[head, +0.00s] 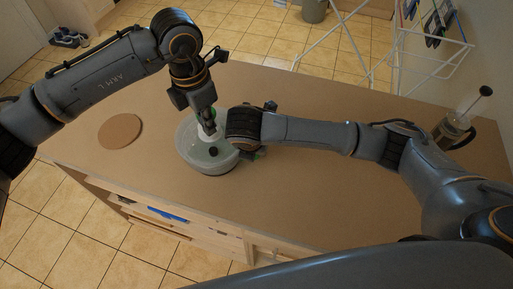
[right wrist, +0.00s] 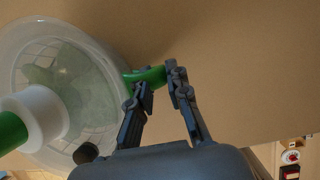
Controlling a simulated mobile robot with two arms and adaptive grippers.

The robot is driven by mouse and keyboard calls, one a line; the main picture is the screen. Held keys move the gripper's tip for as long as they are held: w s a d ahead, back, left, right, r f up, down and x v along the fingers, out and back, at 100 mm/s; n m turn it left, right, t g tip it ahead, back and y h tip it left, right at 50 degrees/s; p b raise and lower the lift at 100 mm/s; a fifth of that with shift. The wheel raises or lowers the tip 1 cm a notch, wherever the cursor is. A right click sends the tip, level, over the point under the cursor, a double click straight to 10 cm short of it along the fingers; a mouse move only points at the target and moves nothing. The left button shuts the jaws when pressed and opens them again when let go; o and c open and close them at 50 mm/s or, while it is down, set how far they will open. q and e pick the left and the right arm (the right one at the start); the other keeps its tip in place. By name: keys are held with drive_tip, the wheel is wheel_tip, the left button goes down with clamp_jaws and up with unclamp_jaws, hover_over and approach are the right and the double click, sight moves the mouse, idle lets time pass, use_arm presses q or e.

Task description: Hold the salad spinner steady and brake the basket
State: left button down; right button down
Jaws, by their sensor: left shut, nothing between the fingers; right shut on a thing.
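The salad spinner (head: 193,158) is a clear round bowl with a see-through lid, standing on the brown table. In the right wrist view its lid (right wrist: 105,110) fills the left side, with a white and green hub (right wrist: 42,112), a small black knob (right wrist: 86,153) and pale green contents below. My left gripper (head: 211,124) is shut and empty, pointing down at the hub; I cannot tell whether it touches. My right gripper (right wrist: 158,80) is shut on the green handle (right wrist: 142,76) at the spinner's side. In the head view my right arm hides part of the spinner.
A round brown board (head: 120,131) lies on the table (head: 310,200) to the left. A French press (head: 452,130) stands at the far right. Open drawers (head: 165,213) show at the table's front. The table's middle right is clear below my right arm.

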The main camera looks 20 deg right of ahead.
sight(213, 149)
drive_tip(key=shift+s, duration=0.1)
use_arm(q)
drive_tip(key=shift+n+y, duration=0.3)
drive_tip(key=shift+y, duration=0.1)
drive_tip(key=shift+w+a+f, duration=0.1)
drive_tip(key=shift+w+f, duration=0.1)
drive_tip(key=shift+f, duration=1.4)
drive_tip(key=shift+w+f, duration=0.15)
drive_tip(key=shift+f, duration=2.5)
drive_tip(key=shift+r, duration=3)
